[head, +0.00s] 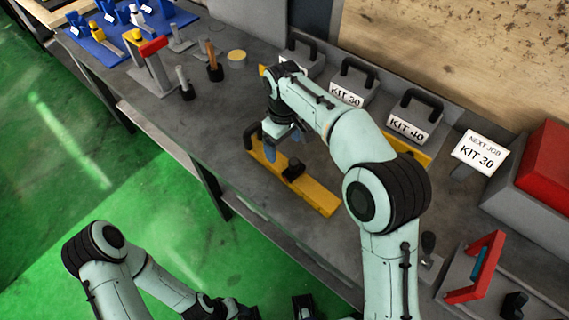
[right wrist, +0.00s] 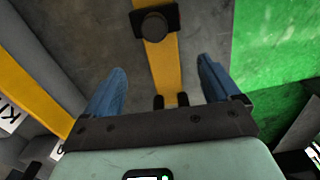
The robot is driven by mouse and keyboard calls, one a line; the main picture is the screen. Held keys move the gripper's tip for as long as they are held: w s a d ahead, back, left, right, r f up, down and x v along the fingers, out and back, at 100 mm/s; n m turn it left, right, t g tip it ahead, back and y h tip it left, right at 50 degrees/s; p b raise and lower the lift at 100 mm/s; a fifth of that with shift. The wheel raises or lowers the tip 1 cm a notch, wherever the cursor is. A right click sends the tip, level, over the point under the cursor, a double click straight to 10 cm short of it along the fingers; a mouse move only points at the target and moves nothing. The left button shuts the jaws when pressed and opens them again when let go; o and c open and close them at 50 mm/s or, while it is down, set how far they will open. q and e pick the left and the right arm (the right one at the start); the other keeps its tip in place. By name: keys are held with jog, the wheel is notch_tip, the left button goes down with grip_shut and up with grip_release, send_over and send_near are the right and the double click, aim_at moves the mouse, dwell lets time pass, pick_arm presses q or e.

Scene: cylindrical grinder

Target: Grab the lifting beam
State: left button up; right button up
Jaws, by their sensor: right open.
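The lifting beam, a yellow bar (head: 318,195) with a black block in its middle and a black part at its far left end, lies on the grey bench in the head view. My right gripper (head: 283,147) is over its left part, with blue fingers pointing down. In the right wrist view the beam (right wrist: 164,68) runs between the spread, empty fingers of my right gripper (right wrist: 160,82), under a black block with a round knob (right wrist: 154,25). I cannot tell how high the fingers are above the bench. My left arm is at the bottom of the head view; its gripper is not clearly shown.
Grey kit blocks with black handles, including KIT 40 (head: 408,122), stand behind the beam along a yellow strip (right wrist: 30,82). A NEXT JOB KIT 30 sign (head: 480,152) is at right. Posts and blue trays (head: 97,42) are at far left. Green floor lies in front.

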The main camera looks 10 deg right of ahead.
aim_at(284, 166)
jog(key=f, duration=0.5)
jog(key=f+b, duration=0.1)
jog(key=f, duration=0.3)
jog(key=shift+s+d+f, duration=0.1)
jog(key=shift+s+f, duration=0.1)
jog(key=shift+f, duration=0.15)
jog(key=c, duration=1.5)
jog(key=shift+w+r, duration=0.1)
grip_shut()
jog(key=shift+r, duration=0.1)
